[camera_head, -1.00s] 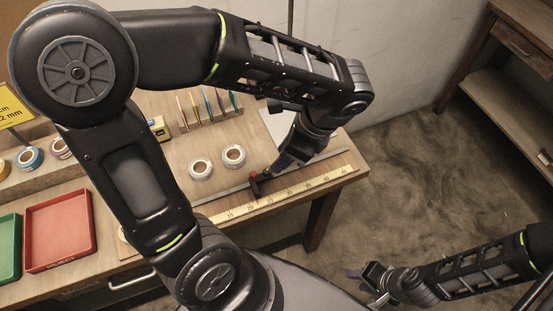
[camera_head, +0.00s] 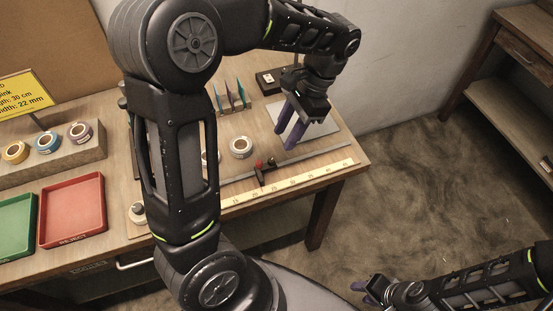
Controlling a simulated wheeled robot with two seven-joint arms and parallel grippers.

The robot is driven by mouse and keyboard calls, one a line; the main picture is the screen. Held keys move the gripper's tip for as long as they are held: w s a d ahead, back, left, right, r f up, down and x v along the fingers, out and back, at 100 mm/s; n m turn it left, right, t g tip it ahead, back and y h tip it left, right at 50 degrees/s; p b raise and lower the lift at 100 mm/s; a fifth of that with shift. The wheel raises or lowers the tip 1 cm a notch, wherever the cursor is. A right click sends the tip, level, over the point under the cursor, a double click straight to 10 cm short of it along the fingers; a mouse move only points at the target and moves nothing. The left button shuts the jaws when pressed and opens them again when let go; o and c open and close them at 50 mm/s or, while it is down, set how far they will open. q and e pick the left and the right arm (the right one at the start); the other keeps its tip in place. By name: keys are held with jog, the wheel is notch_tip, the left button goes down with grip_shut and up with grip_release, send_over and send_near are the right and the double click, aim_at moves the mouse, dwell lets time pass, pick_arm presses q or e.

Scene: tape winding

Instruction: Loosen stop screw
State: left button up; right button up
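The stop is a small dark block (camera_head: 262,177) on the metal rail along the yellow ruler (camera_head: 290,184). A red knob (camera_head: 259,164), likely its screw, stands on top, with a second dark red piece (camera_head: 272,162) close beside it. My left gripper (camera_head: 290,132) has purple fingers spread apart. It is empty and hangs above and to the right of the stop, clear of it, over the bench near a pale sheet (camera_head: 318,127). My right gripper (camera_head: 365,293) is low at the bottom right, off the bench, with its purple fingers apart and empty.
White tape rolls (camera_head: 241,147) lie behind the rail, one partly hidden by my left arm. A red tray (camera_head: 72,213) and a green tray (camera_head: 14,227) lie at the left, with a tape rack (camera_head: 50,160) behind.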

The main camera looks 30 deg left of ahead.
aim_at(272, 160)
pick_arm(q)
jog(key=x, duration=0.8)
jog(key=shift+w, duration=0.1)
jog(key=shift+c, duration=0.5)
grip_shut()
